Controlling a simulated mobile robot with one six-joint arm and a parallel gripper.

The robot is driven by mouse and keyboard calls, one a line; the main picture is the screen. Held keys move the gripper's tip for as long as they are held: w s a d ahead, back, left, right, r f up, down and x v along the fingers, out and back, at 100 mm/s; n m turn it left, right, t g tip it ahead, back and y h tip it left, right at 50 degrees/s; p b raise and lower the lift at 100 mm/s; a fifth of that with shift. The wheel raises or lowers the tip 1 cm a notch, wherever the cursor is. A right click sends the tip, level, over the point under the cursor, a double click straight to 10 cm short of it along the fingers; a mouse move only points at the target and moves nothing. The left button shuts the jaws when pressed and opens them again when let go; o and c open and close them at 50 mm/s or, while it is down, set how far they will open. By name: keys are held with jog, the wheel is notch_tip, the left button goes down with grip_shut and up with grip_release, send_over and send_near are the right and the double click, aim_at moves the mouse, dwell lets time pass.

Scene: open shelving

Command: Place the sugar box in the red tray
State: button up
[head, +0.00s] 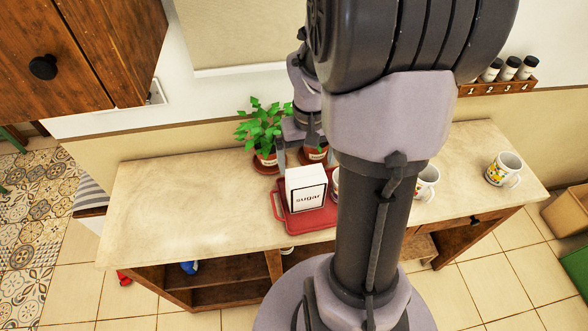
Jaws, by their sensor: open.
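The white sugar box (306,193), with a dark-edged label reading "sugar", stands upright over the red tray (318,221) on the counter. Its base appears to rest inside the tray's rim. My gripper (306,158) is open, just behind and above the box's top, with one finger near its left back edge. The other finger is partly hidden by my arm, so I cannot tell whether either finger touches the box. My arm also hides the tray's right part.
A potted plant (264,132) stands behind the tray, with another pot (316,153) beside it. Mugs stand to the right, one white mug (426,183) by my arm and a patterned mug (502,170) near the counter's right end. The counter's left half (180,205) is clear.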

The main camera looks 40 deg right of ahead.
jog(key=a+r+t, duration=0.3)
jog(key=a+r, duration=0.7)
jog(key=a, duration=0.3)
jog(key=s+a+r+n+t+y, duration=0.1)
jog(key=s+a+r, duration=0.25)
jog(key=a, duration=0.25)
jog(key=s+a+r+t+y, duration=0.1)
jog(key=s+a+r+t, duration=0.1)
jog(key=s+a, duration=0.25)
notch_tip(320, 180, down, 9)
jog(key=b, duration=0.8)
jog(key=shift+w+a+r, duration=0.2)
jog(key=shift+w+a, duration=0.05)
jog(key=shift+w, duration=0.1)
